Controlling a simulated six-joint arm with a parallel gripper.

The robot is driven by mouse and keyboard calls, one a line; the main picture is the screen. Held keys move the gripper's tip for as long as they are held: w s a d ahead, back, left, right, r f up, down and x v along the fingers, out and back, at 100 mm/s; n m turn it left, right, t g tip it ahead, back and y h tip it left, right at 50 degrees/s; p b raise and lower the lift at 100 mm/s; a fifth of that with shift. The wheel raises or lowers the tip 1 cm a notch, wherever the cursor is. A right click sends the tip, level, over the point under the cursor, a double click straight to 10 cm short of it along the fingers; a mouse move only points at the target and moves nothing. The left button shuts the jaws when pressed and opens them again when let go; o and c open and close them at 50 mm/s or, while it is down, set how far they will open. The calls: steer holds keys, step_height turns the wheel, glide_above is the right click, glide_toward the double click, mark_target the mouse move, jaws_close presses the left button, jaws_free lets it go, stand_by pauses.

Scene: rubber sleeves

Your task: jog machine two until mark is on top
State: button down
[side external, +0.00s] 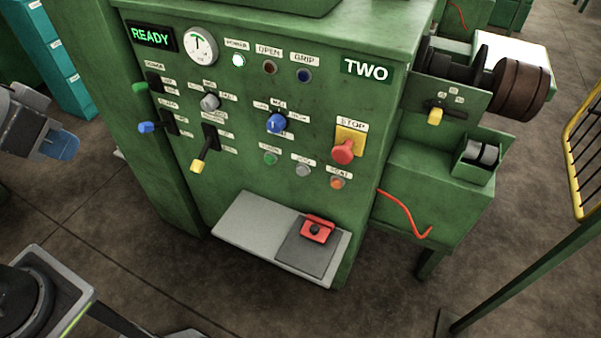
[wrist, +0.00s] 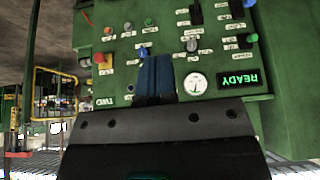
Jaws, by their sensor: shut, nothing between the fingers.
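Machine two (side external: 290,100) is a green cabinet with a TWO plate (side external: 366,70) and a lit READY display (side external: 152,37). It shows upside down in the wrist view, with its TWO plate (wrist: 104,101). Its lower button row has a green button (side external: 270,158), a pale grey button (side external: 303,170) and an orange button (side external: 337,183); their small labels are hard to read. A brown roller (side external: 522,88) sits on the shaft at the right; I cannot make out a mark on it. My gripper (side external: 66,146) is shut and empty, left of the panel and apart from it. Its blue fingers (wrist: 155,76) show together in the wrist view.
A red STOP button (side external: 343,151) on a yellow plate is above the orange button. Levers (side external: 147,127) stick out at the panel's left. A shelf (side external: 245,225) with a red block (side external: 317,229) juts out below. A yellow guard (side external: 580,150) stands at right.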

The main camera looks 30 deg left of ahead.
steer(key=w+d+f+m+t, duration=0.15)
steer(key=w+f, duration=0.25)
steer(key=w, duration=0.9)
steer(key=m+t+h, duration=0.2)
steer(key=m+h, duration=0.1)
glide_toward(302, 171)
steer(key=s+a+r, duration=0.4)
steer(key=r, duration=0.1)
steer(key=s+d+f+h, duration=0.1)
steer(key=d+f, duration=0.1)
steer(key=f, duration=0.4)
steer(key=s+d+f+m+h, duration=0.1)
steer(key=d+f, duration=0.2)
steer(key=f, duration=0.3)
steer(key=shift+d+f+h, duration=0.2)
steer(key=shift+f+h, duration=0.1)
steer(key=shift+f, duration=0.05)
steer(key=shift+m, duration=0.25)
steer(key=w, duration=0.8)
steer(key=shift+w, duration=0.4)
steer(key=shift+w, duration=0.15)
